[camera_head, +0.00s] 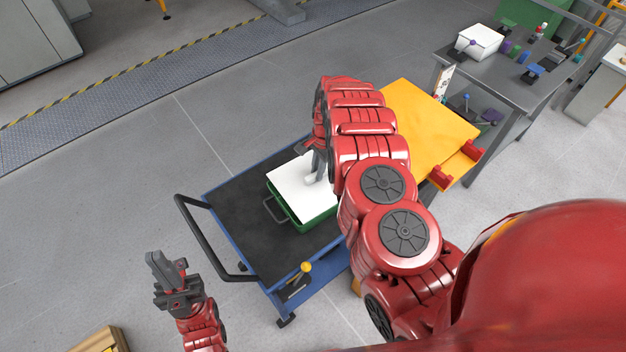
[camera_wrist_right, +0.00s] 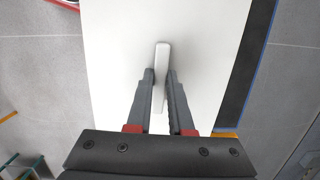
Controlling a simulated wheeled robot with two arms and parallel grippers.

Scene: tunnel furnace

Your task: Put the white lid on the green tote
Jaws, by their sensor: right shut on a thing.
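The white lid (camera_head: 293,184) lies over the top of the green tote (camera_head: 303,217), which stands on the dark top of a blue cart. In the right wrist view the lid (camera_wrist_right: 205,50) fills the middle, with its upright white handle (camera_wrist_right: 161,75) between my fingers. My right gripper (camera_wrist_right: 161,80) is shut on that handle; in the head view it (camera_head: 315,178) comes down onto the lid, and the arm hides the tote's right side. I cannot tell if the lid is fully seated. My left gripper (camera_head: 166,268) is away from the cart at the lower left, its fingers seeming close together.
The blue cart (camera_head: 235,215) has a black handle (camera_head: 190,230) at left and a yellow-knobbed item (camera_head: 304,268) at its front corner. A yellow platform (camera_head: 420,125) stands behind my right arm. A grey table (camera_head: 510,80) with a white box (camera_head: 478,41) and small items is at upper right.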

